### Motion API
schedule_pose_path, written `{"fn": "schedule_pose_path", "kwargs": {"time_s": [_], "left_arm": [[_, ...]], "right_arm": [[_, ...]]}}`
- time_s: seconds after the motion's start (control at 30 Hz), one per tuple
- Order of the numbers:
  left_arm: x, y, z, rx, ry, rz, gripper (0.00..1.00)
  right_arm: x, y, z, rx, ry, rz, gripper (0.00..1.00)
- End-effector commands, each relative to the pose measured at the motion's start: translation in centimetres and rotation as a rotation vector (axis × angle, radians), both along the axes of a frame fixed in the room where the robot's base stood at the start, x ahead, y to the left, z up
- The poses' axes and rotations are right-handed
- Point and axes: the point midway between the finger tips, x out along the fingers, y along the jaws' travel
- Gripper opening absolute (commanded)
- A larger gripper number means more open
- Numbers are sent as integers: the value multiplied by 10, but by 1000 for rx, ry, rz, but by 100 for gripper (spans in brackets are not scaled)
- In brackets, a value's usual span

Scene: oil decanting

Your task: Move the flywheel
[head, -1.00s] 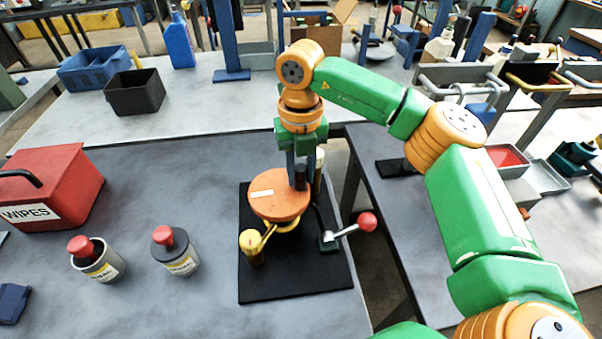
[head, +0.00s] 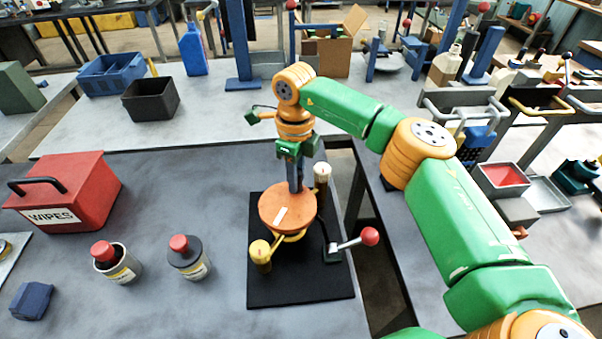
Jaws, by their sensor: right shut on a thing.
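The flywheel is an orange disc (head: 287,208) with a white label, lying flat on top of a small rig on a black base plate (head: 300,288). My right gripper (head: 297,184) points down at the far edge of the disc, its dark fingers upright. It is shut on the flywheel's handle, which the fingers mostly hide. My left gripper is not in view.
A white-capped cylinder (head: 322,176) stands just right of my gripper. Two red-capped cans (head: 190,262) and a red wipes box (head: 72,190) are on the left. A gap separates this table from the right one. The table between cans and rig is clear.

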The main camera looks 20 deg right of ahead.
Motion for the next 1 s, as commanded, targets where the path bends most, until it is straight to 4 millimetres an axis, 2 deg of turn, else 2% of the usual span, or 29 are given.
{"fn": "schedule_pose_path", "kwargs": {"time_s": [0.5, 1.0], "left_arm": [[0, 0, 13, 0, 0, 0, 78], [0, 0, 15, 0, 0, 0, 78]], "right_arm": [[10, 14, 1, -1, -1, 400, 0], [12, 20, 0, 0, -1, 532, 0]]}}
